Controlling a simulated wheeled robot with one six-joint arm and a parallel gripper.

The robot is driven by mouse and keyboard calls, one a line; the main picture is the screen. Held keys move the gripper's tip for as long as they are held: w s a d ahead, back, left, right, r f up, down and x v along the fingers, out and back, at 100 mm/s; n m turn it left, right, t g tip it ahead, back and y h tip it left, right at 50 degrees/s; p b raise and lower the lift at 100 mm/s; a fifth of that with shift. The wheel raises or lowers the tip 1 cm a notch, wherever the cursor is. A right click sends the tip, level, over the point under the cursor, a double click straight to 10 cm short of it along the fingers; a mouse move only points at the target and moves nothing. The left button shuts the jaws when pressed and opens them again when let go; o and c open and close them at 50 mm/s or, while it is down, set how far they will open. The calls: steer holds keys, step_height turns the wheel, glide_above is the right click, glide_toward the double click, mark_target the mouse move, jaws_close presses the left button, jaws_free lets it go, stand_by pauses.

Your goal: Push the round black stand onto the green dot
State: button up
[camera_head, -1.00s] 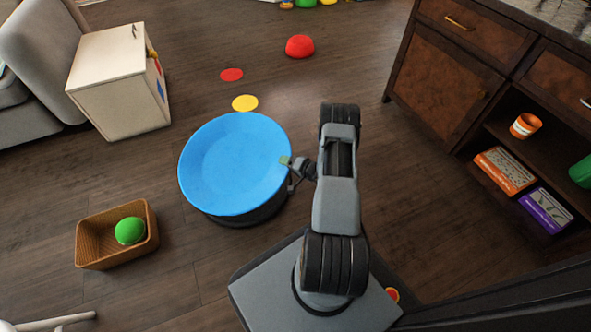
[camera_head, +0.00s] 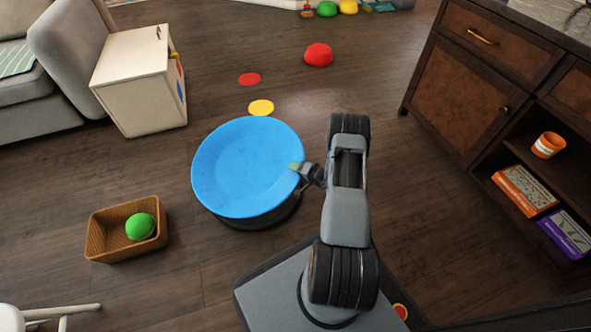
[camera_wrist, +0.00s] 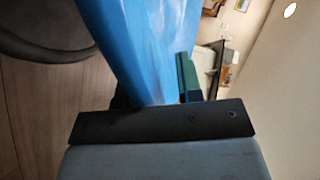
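The round black stand (camera_head: 262,218) is on the floor left of my arm, mostly hidden under a wide blue dish (camera_head: 240,165). No green dot shows; the floor under the stand is hidden. My gripper (camera_head: 298,168) is at the dish's right rim, with a green fingertip over its edge. In the wrist view the blue dish (camera_wrist: 150,45) runs down between the fingers, with the green finger (camera_wrist: 188,78) against its right side; the other finger is mostly hidden. The gripper looks shut on the rim.
A red lump (camera_head: 318,55) is farther back. A wicker basket (camera_head: 100,240) with a green ball (camera_head: 140,226) is at left. A dark cabinet (camera_head: 455,95) stands right.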

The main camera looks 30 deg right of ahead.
jaws_close()
stand_by(0.5)
